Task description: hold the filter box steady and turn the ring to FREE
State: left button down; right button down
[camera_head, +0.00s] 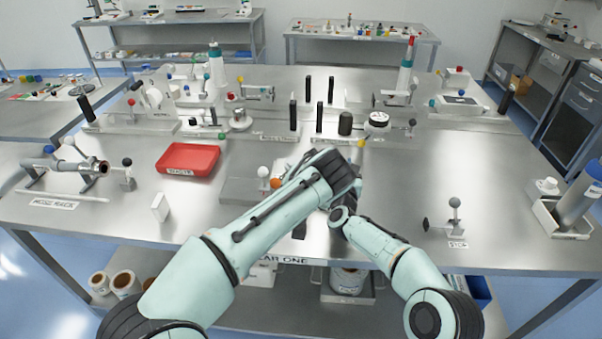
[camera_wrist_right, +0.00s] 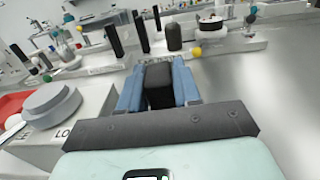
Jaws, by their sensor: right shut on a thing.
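The filter box (camera_wrist_right: 75,130) is a pale box at the left of the right wrist view, cut off by the frame. A grey round ring (camera_wrist_right: 52,103) sits on top. A label beginning "LO" shows beside it; the ring's exact setting cannot be read. My right gripper (camera_wrist_right: 158,76) has its blue fingers closed on a black block (camera_wrist_right: 158,88), to the right of the box. What the block belongs to is unclear.
A red tray (camera_head: 188,159) lies left of my arms. Black upright posts (camera_head: 307,88) and a black-topped round part (camera_head: 378,119) stand behind. A small lever stand (camera_head: 454,216) is at the right. The metal table (camera_head: 410,185) is clear between them.

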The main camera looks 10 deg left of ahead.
jog(key=shift+f, duration=0.6)
jog(key=shift+r, duration=0.2)
jog(key=c, duration=0.8)
grip_release()
jog(key=shift+o, duration=0.4)
jog(key=shift+w+r, duration=0.1)
jog(key=shift+r, duration=0.2)
jog(key=s, duration=1.2)
jog(key=shift+d, duration=0.2)
